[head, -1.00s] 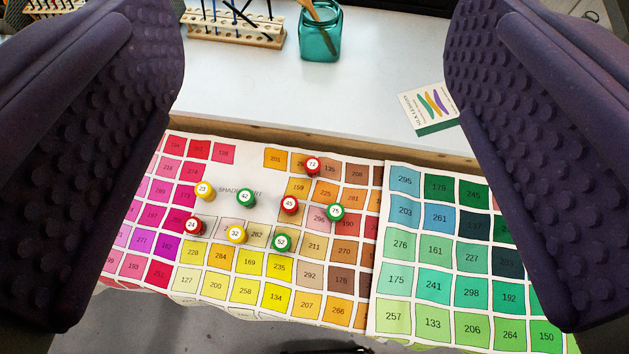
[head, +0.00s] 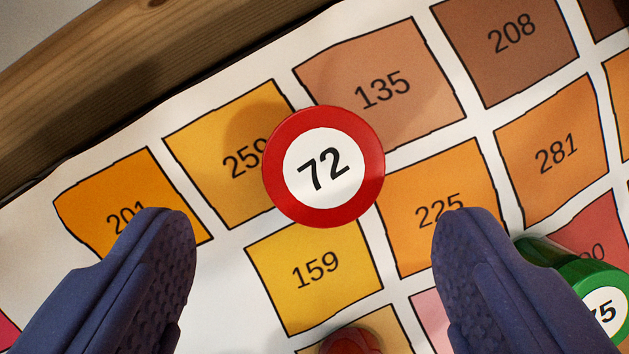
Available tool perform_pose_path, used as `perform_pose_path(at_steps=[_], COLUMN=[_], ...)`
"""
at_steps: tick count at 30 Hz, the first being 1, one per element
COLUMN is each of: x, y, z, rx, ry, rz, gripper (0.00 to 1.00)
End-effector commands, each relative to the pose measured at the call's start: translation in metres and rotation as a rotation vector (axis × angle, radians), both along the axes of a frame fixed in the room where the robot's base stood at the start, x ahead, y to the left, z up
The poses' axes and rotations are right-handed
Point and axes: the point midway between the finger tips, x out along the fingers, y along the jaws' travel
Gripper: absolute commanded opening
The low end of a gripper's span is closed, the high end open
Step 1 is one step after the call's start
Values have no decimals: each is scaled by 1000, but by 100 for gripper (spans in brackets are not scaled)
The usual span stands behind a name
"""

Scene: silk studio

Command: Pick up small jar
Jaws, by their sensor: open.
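A small round jar (head: 348,207) with a red rim and a white lid marked 72 stands upright on the colour chart, seen from above in the head view. My gripper (head: 315,225) is open, with one purple padded finger at lower left and the other at lower right. The jar lies between and slightly beyond the fingertips in the picture, with nothing seen touching it. The jar's sides are mostly hidden beneath its lid.
A green jar (head: 572,265) marked 75 is close to the right finger, partly cut off. Another red jar (head: 352,341) shows at the bottom edge between the fingers. The colour chart (head: 225,262) lies beneath, with a wooden edge (head: 110,95) at upper left.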

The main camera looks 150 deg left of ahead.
Motion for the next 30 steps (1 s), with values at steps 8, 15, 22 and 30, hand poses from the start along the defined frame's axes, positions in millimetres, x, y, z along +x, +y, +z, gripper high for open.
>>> perform_pose_path(at_steps=[8, 15, 22, 30], x=[15, 25, 25, 25], y=[-11, -16, -16, -16], z=[-41, -64, -62, -62], rx=[1, 0, 0, 0], ry=[-1, -1, -2, -2], rz=[-1, 1, 1, 1], gripper=[78, 78, 73, 18])
